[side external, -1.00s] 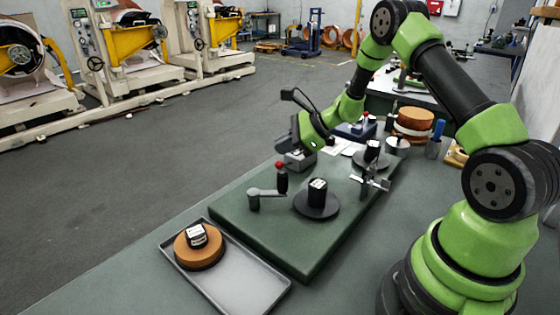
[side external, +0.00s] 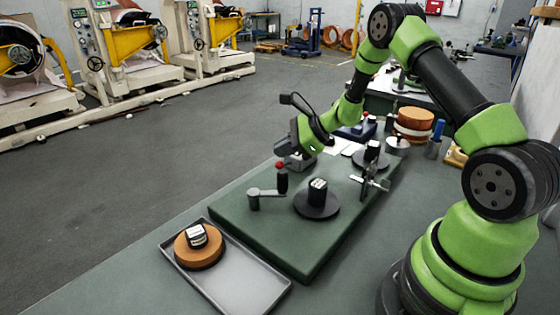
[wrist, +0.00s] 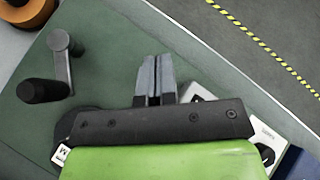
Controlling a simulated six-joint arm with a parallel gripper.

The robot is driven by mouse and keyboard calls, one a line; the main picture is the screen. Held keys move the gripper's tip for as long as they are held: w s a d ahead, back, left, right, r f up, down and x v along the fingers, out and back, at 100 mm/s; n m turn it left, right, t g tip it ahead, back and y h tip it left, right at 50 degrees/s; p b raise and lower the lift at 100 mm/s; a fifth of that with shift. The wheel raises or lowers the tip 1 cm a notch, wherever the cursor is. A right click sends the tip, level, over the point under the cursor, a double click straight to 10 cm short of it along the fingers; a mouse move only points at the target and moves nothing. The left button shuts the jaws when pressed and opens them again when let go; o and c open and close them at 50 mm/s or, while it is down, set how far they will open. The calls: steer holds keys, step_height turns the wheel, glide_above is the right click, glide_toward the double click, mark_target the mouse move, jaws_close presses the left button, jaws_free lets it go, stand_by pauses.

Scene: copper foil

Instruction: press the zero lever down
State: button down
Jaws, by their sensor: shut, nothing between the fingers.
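My gripper (wrist: 155,62) is shut and empty, its two grey fingers together over the green mat. In the side view my gripper (side external: 296,148) is low above the far left part of the mat. In the wrist view no red knob shows, and my gripper body covers much of that area. Contact with the knob cannot be told.
A crank arm (side external: 267,192) with a black handle stands on the green mat (side external: 285,245). A black weight on a round dark plate (side external: 317,206) is right of it. A tray (side external: 240,290) holds a copper coil (side external: 199,250). A blue device (side external: 356,131) stands behind.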

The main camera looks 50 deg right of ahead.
mark_target(288, 164)
steer(key=shift+a+f, duration=0.25)
steer(key=shift+f, duration=0.3)
steer(key=shift+a+f, duration=0.2)
steer(key=shift+f, duration=0.35)
stand_by(1.2)
steer(key=shift+r, duration=0.1)
steer(key=shift+d+r, duration=0.3)
steer(key=shift+r, duration=0.4)
steer(key=shift+d+r, duration=0.3)
steer(key=shift+r, duration=0.4)
steer(key=r, duration=0.1)
steer(key=d+r, duration=0.1)
steer(key=r, duration=0.1)
steer(key=d+r, duration=0.1)
steer(key=shift+r, duration=0.35)
steer(key=shift+a, duration=0.1)
